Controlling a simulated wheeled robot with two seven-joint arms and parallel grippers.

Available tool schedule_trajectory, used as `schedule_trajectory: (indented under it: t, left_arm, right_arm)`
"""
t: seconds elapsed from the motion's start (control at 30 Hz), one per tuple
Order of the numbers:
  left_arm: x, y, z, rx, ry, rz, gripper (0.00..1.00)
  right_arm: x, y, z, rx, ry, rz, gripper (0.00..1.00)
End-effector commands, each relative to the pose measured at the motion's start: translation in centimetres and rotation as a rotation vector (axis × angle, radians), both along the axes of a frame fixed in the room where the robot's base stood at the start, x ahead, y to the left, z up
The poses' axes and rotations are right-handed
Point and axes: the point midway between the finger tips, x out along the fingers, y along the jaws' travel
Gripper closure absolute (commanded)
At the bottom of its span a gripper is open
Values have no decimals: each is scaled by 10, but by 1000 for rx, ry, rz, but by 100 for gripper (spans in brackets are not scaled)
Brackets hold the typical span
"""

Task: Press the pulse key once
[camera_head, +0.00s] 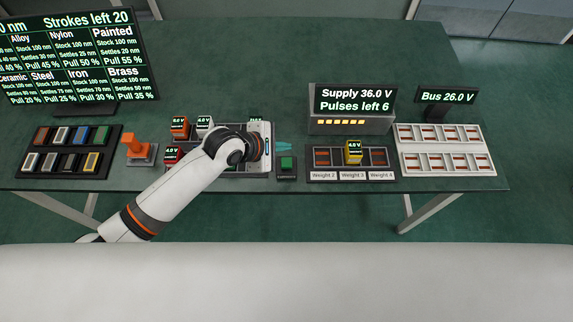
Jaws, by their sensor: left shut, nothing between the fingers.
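A green square button on a small dark box (287,164), which looks like the pulse key, stands between the left rack and the weight tray; the label on its front is too small to read. My left gripper (284,146) reaches in from the left, its teal fingertips shut and empty. In the picture the fingertips show just behind the green button; I cannot tell their height above the table. The supply display (353,100) reads "Supply 36.0 V" and "Pulses left 6". The bus display (446,97) reads "Bus 26.0 V". My right gripper is out of view.
A tray with Weight 2, 3 and 4 slots (322,176) holds a yellow block (353,151) reading 4.0 V in the middle. A white slotted rack (450,170) stands right. My arm partly covers the left rack with blocks. An orange lever (134,145) and a colored-block tray (68,175) stand left.

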Motion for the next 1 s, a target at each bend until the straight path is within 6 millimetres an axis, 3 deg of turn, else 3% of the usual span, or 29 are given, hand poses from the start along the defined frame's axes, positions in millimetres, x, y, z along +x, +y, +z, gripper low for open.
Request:
schedule_trajectory:
  t: [0.03, 0.3, 0.57, 1.0]
  left_arm:
    - [0, 0, -13, 0, -1, 0, 100]
    - [0, 0, -40, 0, -1, 0, 100]
    - [0, 0, -58, -2, 0, 1, 100]
    - [0, 0, -58, -2, 0, 1, 100]
  right_arm:
    - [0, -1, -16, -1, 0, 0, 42]
    - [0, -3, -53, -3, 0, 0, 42]
    - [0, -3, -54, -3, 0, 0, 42]
    - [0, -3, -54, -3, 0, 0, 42]
